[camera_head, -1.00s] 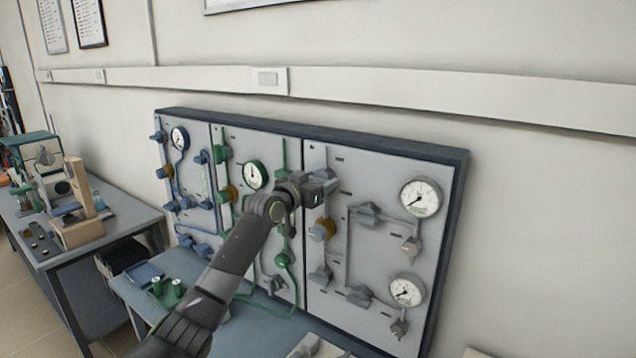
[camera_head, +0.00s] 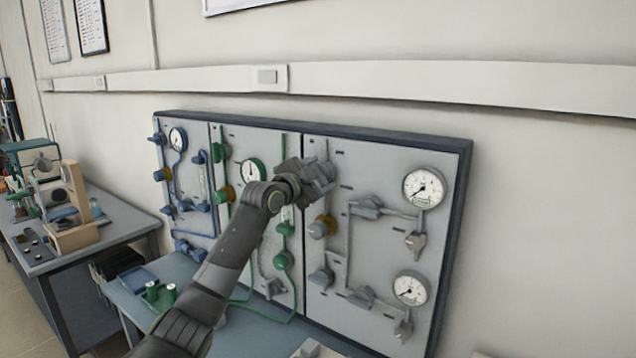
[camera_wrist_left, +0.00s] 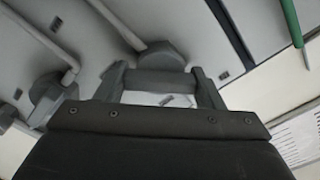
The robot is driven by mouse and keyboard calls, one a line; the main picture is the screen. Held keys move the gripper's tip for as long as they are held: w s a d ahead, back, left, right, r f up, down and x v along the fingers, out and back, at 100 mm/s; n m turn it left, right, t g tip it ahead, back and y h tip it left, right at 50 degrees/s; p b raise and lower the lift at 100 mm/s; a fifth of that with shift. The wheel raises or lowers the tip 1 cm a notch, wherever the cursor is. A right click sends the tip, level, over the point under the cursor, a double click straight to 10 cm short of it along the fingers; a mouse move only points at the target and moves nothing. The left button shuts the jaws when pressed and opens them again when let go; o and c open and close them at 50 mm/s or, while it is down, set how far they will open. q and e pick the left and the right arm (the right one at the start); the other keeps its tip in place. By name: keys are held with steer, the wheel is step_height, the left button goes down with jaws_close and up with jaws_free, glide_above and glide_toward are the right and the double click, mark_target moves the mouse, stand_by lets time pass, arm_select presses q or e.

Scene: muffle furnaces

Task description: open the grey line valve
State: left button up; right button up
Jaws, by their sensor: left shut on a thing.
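The grey line valve (camera_wrist_left: 160,55) is at the upper left of the right-hand grey panel (camera_head: 385,160). In the left wrist view a grey pipe runs into its body, and its grey handle lies between my two fingers. My left gripper (camera_head: 318,176) is shut on this handle and sits tilted against the panel; its fingers also show in the left wrist view (camera_wrist_left: 160,88). In the head view the gripper covers most of the valve, so its handle angle is hard to read there. My right gripper is in neither view.
Below the gripper are a yellow-collared knob (camera_head: 321,227) and other grey valves. Two round gauges, an upper one (camera_head: 424,188) and a lower one (camera_head: 410,288), sit at the panel's right. Green and blue line panels are to the left. A blue-grey bench (camera_head: 255,333) stands below.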

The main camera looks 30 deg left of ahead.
arm_select(q)
steer(key=m+b, duration=0.1)
steer(key=m, duration=0.3)
steer(key=shift+f+m, duration=0.1)
steer(key=shift+m, duration=0.2)
steer(key=m+b, duration=0.1)
steer(key=m, duration=0.2)
steer(key=shift+m, duration=0.6)
steer(key=o, duration=1)
